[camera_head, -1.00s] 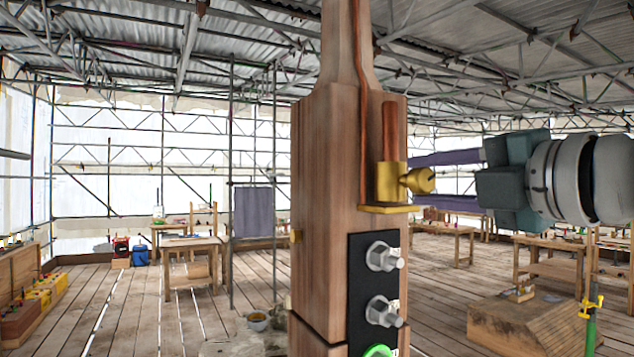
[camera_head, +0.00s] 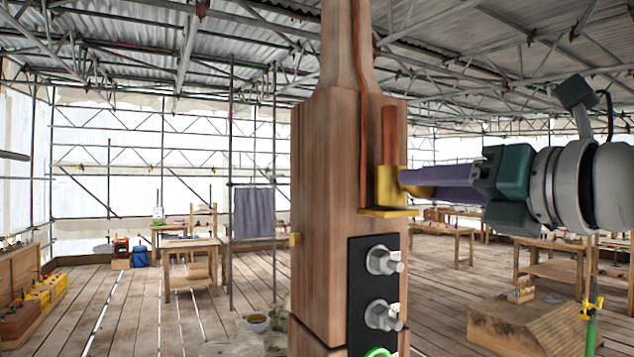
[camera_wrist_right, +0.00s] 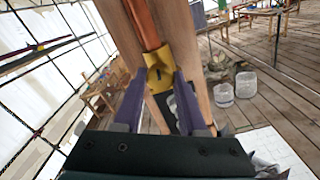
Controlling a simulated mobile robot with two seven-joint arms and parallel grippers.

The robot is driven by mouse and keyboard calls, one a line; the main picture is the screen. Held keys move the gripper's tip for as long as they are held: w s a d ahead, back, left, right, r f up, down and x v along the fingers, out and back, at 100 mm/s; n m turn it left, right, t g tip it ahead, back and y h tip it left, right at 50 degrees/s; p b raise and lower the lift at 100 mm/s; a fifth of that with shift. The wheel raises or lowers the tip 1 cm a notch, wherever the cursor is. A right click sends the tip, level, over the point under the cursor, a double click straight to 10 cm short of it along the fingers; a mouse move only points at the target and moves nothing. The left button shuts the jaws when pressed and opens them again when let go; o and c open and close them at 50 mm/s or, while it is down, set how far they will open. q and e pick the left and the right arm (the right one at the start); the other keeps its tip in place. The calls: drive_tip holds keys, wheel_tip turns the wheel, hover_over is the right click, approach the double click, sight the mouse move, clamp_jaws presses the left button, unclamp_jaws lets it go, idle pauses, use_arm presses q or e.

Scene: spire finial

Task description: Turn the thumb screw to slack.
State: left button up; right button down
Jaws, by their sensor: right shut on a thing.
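A brass clamp block (camera_head: 388,186) on a small brass ledge sits on the right side of the wooden post (camera_head: 330,200). A copper rod (camera_head: 390,130) rises from the block. The brass thumb screw (camera_head: 420,190) sticks out to the right of the block, partly hidden behind a purple finger. My right gripper (camera_head: 408,181) reaches in from the right and is shut on the thumb screw. In the right wrist view the two purple fingers flank the brass piece (camera_wrist_right: 158,76). My left gripper is not in view.
Below the clamp a black plate (camera_head: 372,295) carries two hex bolts, with a green ring (camera_head: 378,352) under them. A thin copper strip (camera_head: 362,130) runs up the post. Benches and a wooden block (camera_head: 530,325) stand farther back on the plank floor.

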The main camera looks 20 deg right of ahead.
drive_tip(key=shift+n, duration=1)
drive_tip(key=shift+c, duration=2.3)
unclamp_jaws()
